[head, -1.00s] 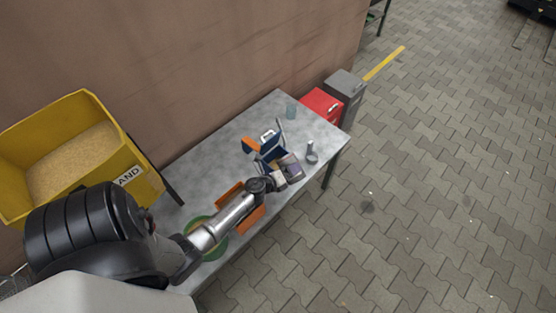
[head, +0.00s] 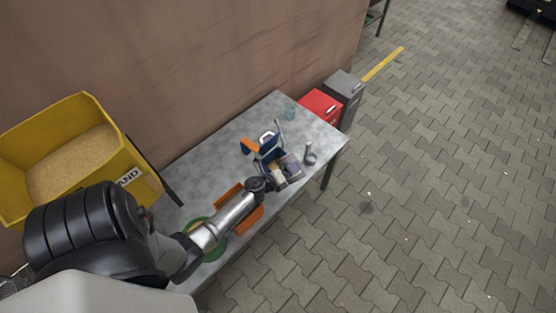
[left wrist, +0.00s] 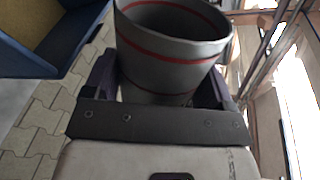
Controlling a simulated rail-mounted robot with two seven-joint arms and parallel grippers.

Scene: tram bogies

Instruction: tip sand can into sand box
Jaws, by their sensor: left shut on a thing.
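The sand can (left wrist: 175,45) is grey with red bands. In the left wrist view its open mouth faces up and it sits between the fingers of my left gripper (left wrist: 160,95), which is shut on it. In the head view my left gripper (head: 288,168) is over the far half of the grey table (head: 215,150); I cannot clearly make out the can there. The yellow sand box (head: 140,185), full of sand, stands at the left against the wall, well apart from the gripper. My right gripper is not in view.
A blue box (head: 268,147) is beside my left gripper; a blue container with a sandy inside (left wrist: 70,60) shows in the wrist view.

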